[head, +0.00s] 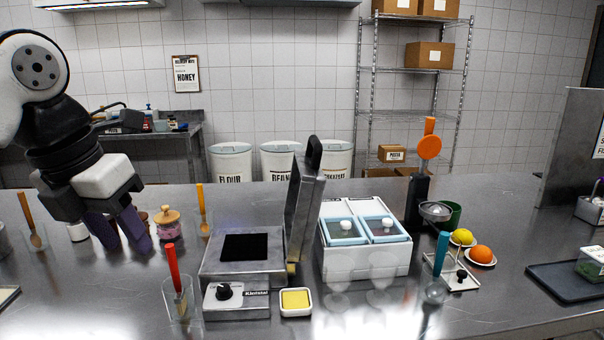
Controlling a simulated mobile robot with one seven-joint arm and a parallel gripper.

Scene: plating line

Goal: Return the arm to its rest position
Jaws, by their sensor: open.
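My gripper (122,230) is at the left of the head view, pointing down above the steel counter (330,310). Its two purple-grey fingers are spread apart and nothing shows between them. My arm bends over from the upper left, with a white and dark wrist. I cannot tell from this view how far the fingertips are above the counter.
A press grill (243,262) stands open at the middle. Right of it are a white box with two blue-rimmed lids (366,262), a lemon (462,237) and an orange (481,254). A red-handled tool stands in a clear holder (180,302). A dark tray (565,283) lies at the right.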

